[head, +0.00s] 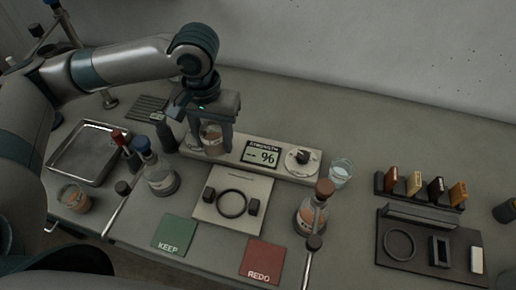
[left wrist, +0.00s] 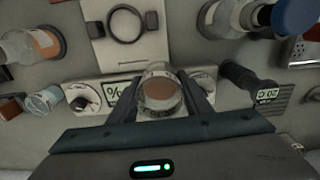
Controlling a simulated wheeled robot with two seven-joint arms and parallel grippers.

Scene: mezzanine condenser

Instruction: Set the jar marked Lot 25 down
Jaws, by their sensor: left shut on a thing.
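My left gripper (head: 210,140) is shut on a small clear jar (head: 211,136) with brownish contents. The fingers point down on either side of it, at the left end of the pale strength meter (head: 229,157). In the left wrist view the jar (left wrist: 160,92) sits between the two fingers. I cannot read a lot number on it. I cannot tell whether its base touches the meter. The meter's display shows dashes and a percent sign. A green KEEP mat (head: 175,234) and a red REDO mat (head: 262,260) lie bare at the front. My right gripper is out of view.
A plate with a black ring (head: 231,203) lies before the meter. A blue-capped flask (head: 160,181) stands left of it, a brown-stoppered bottle (head: 308,218) right. A glass (head: 340,172), metal tray (head: 84,153) and another jar (head: 75,198) stand around. A dark rack (head: 425,202) is at right.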

